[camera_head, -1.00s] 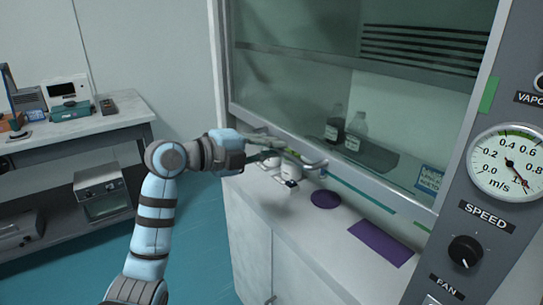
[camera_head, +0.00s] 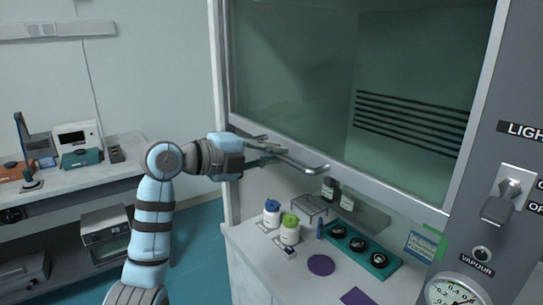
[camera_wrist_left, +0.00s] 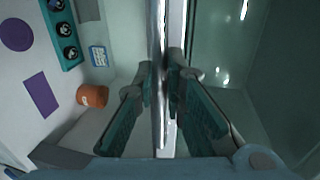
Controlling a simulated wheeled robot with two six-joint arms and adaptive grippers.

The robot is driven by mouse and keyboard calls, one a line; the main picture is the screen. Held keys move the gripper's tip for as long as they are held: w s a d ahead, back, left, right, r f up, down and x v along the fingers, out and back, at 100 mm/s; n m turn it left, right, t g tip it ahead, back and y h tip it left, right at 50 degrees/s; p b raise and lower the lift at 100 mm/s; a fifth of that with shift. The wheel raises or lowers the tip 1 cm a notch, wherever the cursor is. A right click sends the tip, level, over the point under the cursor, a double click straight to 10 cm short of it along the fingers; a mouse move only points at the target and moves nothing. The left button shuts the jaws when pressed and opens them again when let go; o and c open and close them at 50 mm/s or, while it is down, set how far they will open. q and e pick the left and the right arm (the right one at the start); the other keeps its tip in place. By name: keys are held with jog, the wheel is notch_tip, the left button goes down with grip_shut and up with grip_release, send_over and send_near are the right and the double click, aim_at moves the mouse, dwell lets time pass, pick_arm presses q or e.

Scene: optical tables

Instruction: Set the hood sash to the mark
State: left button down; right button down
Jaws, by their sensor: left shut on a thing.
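The hood sash is a tinted glass pane (camera_head: 300,70) with a pale lower rail (camera_head: 390,190), raised above the worktop. A curved metal handle (camera_head: 310,167) runs along the rail. My left gripper (camera_head: 268,152) is shut on the handle near its left part. In the left wrist view, the fingers (camera_wrist_left: 160,75) stand on either side of the bright bar (camera_wrist_left: 157,110). A green mark (camera_head: 434,240) shows on the right post, close below the rail's right end. Whether the rail is exactly level with it, I cannot tell. My right gripper is not in view.
Under the sash are a teal tray (camera_head: 360,250) with several dark round items, white bottles with blue (camera_head: 271,213) and green (camera_head: 290,228) caps, a wire rack (camera_head: 308,203) and a purple disc (camera_head: 321,265). The control panel (camera_head: 510,160) stands right. A bench (camera_head: 80,180) stands left.

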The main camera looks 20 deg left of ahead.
pick_arm(q)
jog(key=c, duration=1.9)
grip_release()
jog(key=shift+a, duration=0.1)
jog(key=shift+c, duration=0.2)
jog(key=v, duration=1.2)
jog(key=shift+f, duration=0.1)
